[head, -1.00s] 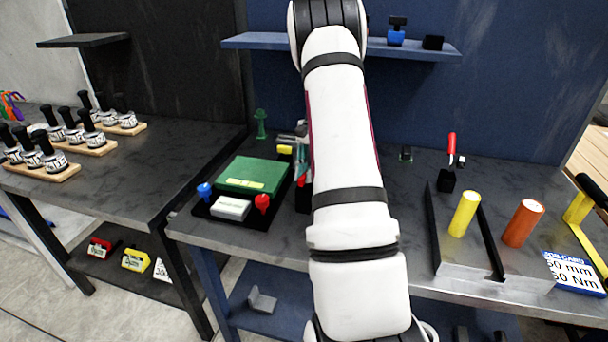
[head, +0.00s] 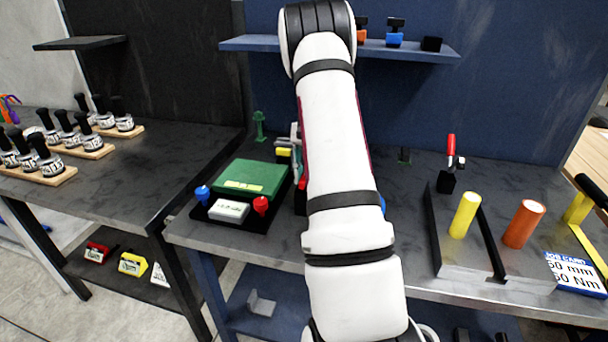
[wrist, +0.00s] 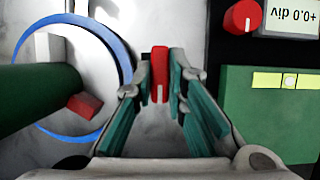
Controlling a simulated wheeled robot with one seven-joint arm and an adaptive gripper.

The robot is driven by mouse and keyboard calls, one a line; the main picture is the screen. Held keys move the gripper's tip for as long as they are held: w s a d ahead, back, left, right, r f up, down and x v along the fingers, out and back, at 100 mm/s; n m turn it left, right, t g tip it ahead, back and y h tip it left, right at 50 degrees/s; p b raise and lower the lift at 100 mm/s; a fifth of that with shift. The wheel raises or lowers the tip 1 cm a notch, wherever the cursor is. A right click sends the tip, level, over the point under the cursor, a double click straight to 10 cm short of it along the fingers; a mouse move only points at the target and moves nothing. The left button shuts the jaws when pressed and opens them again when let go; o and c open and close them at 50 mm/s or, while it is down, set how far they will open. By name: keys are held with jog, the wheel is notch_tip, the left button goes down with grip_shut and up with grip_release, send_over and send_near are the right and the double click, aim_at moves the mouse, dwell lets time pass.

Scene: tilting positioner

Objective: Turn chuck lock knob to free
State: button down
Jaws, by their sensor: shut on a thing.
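In the wrist view, a red knob (wrist: 160,65) with a white line on its face sits between the fingertips of my gripper (wrist: 160,82). The teal-padded fingers are closed on the knob from both sides, and its white line runs straight up and down in that view. A pale round face with a blue ring (wrist: 122,50) and a dark green cylinder (wrist: 40,98) with a red block (wrist: 84,105) are left of the gripper. In the head view my arm hides the knob and most of the positioner.
A green-topped box (head: 250,177) with red and blue knobs stands left of my arm. Right of it, a metal tray (head: 470,255) holds a yellow cylinder (head: 465,215), beside an orange cylinder (head: 523,224). A blue shelf (head: 260,43) hangs behind.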

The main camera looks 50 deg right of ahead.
jog(key=c, duration=1.6)
grip_release()
jog(key=v, duration=1.2)
